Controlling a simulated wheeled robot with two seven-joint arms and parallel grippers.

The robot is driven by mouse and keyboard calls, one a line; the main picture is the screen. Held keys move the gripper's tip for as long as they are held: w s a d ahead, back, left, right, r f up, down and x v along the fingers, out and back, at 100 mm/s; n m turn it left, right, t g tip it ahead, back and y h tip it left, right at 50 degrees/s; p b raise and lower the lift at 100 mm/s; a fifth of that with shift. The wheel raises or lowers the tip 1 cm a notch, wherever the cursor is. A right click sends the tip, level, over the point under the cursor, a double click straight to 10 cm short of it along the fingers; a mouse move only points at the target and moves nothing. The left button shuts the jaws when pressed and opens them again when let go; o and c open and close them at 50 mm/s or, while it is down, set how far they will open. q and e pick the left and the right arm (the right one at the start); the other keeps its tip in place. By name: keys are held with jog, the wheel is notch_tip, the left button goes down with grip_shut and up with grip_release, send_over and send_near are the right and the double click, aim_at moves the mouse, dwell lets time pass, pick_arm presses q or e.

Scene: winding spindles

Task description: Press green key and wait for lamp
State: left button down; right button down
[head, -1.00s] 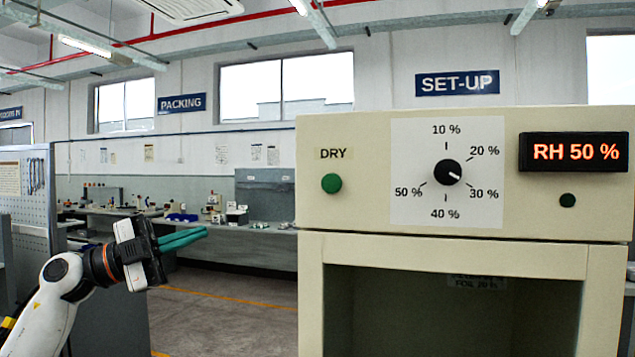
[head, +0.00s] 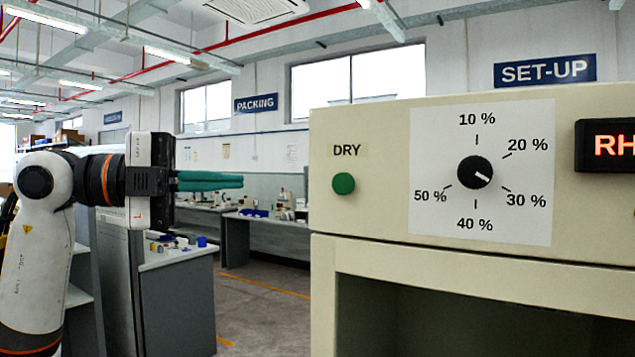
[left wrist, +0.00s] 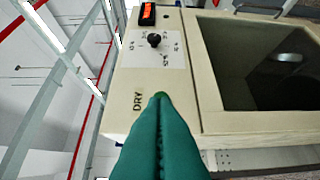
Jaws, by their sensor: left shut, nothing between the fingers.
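The green key (head: 343,184) is a round button under the DRY label on the cream cabinet (head: 380,250). My left gripper (head: 241,181) has green fingers, is shut and empty, and points right, at about the key's height. In the head view a gap shows between its tips and the key. In the left wrist view the fingertips (left wrist: 160,98) lie over the key's place below the DRY label and largely hide it. The small dark lamp is almost wholly outside the head view. My right gripper is not in view.
A black dial (head: 475,172) on a white scale points towards 30 %. An orange-lit display (head: 606,146) reading RH is cut off at the right; it also shows in the left wrist view (left wrist: 147,14). Workbenches (head: 262,231) stand behind, and a grey cabinet (head: 176,300) stands left.

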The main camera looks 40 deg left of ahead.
pick_arm(q)
jog(key=p, duration=0.4)
send_near(349, 183)
jog(key=d, duration=0.4)
jog(key=shift+w+a+f+p, duration=0.15)
jog(key=shift+w+p, duration=0.6)
jog(key=shift+w, duration=1.5)
